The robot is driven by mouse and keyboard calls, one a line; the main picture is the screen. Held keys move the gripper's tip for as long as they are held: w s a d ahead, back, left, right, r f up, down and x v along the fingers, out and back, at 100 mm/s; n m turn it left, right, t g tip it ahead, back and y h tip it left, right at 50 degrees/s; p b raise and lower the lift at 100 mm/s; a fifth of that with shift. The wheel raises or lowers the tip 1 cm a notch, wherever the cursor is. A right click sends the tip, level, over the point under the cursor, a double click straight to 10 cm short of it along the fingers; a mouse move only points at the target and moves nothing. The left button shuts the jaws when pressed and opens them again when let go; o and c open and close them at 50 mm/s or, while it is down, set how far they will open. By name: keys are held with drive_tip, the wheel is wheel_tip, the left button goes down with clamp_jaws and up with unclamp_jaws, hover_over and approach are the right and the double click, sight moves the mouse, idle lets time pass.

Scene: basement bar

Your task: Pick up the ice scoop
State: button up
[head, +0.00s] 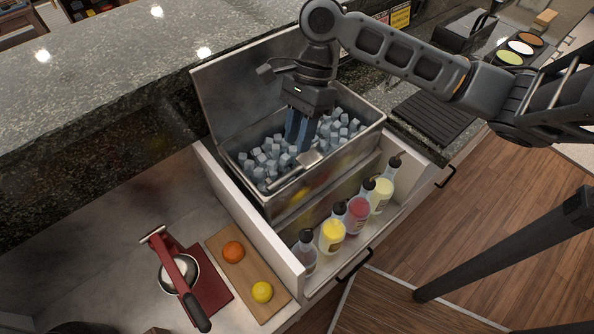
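The ice scoop (308,158) is a metal scoop lying on the ice cubes in the open steel ice bin (376,123). Its handle points toward the lower left of the picture, near the bin's front wall. My gripper (300,145) points down into the bin, just above and behind the scoop's head. Its bluish fingers are seen close together. I cannot tell whether they are open or shut, or whether they touch the scoop or the ice.
The bin's raised lid (240,85) stands behind it. Several bottles (332,233) stand in a rack along the bin's front. A cutting board (228,268) with an orange and a lemon, and a red press (180,276), lie at lower left. A black mat (435,115) is at right.

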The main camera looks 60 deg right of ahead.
sight(293, 170)
drive_tip(key=shift+x, duration=3.85)
drive_tip(key=shift+s+a+r, duration=0.1)
drive_tip(key=shift+s, duration=0.1)
clamp_jaws()
